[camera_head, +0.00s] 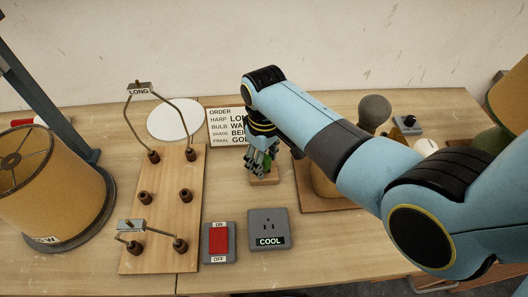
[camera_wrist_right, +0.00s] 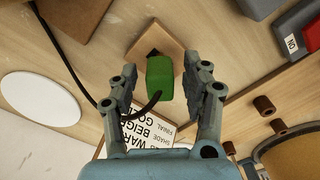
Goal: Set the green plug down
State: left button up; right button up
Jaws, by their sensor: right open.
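The green plug (camera_wrist_right: 160,78) is in the right wrist view, on or just over a small wooden block (camera_wrist_right: 172,38). A black cable runs from it to the left. My right gripper (camera_wrist_right: 159,70) is open, with one finger on each side of the plug and a visible gap to both. In the head view my right gripper (camera_head: 261,162) is low over the small wooden block (camera_head: 266,179). Only a sliver of the green plug (camera_head: 267,160) shows there, the rest hidden by the fingers. My left gripper is not in view.
A COOL socket box (camera_head: 268,228) and a red switch (camera_head: 219,243) stand in front. A pegged board (camera_head: 166,225) with wire harps is to the left. The order card (camera_head: 228,127) and white disc (camera_head: 174,119) are behind. A shaded lamp (camera_head: 60,190) stands at far left.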

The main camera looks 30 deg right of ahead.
notch_tip(320, 180, up, 12)
jog(key=shift+p, duration=0.35)
dwell(0.5)
